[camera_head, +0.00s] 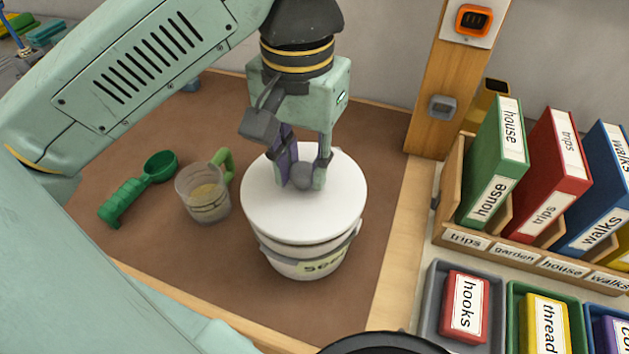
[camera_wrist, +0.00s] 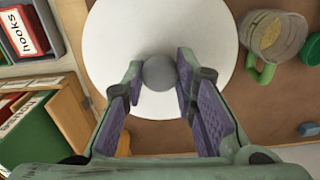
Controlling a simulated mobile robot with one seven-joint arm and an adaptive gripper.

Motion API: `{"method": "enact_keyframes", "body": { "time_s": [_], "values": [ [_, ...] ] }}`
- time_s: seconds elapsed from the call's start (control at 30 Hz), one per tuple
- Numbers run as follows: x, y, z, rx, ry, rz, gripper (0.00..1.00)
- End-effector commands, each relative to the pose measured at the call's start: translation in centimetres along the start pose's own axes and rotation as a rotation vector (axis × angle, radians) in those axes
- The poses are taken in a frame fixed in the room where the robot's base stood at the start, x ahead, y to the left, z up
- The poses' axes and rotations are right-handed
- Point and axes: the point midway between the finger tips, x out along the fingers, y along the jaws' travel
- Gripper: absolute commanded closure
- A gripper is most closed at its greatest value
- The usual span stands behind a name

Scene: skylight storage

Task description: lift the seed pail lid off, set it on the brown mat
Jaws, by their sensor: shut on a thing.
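The seed pail (camera_head: 303,263) stands upright on the brown mat (camera_head: 150,250), with part of its label showing. Its round white lid (camera_head: 335,205) sits on top of the pail and looks level. The lid has a grey ball knob (camera_head: 302,178) in its middle. My gripper (camera_head: 304,180) comes down from above and is shut on the knob. In the wrist view the knob (camera_wrist: 160,73) lies between the purple finger pads, over the white lid (camera_wrist: 120,35). I cannot tell whether any gap lies between the lid and the pail rim.
A measuring cup (camera_head: 203,195) with a green handle and a green scoop (camera_head: 140,188) lie left of the pail. A wooden post (camera_head: 440,90), a rack of binders (camera_head: 450,185) and small labelled bins (camera_head: 436,300) stand to the right. Bare mat shows at the front left.

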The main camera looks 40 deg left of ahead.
Motion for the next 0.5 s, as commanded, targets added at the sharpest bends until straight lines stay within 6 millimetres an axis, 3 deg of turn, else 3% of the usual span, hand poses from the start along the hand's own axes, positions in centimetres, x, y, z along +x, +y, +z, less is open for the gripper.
{"method": "enact_keyframes", "body": {
  "time_s": [0.5],
  "values": [
    [-2.9, 0.0, 0.0, 0.000, 0.000, 0.000, 1.00]
  ]
}}
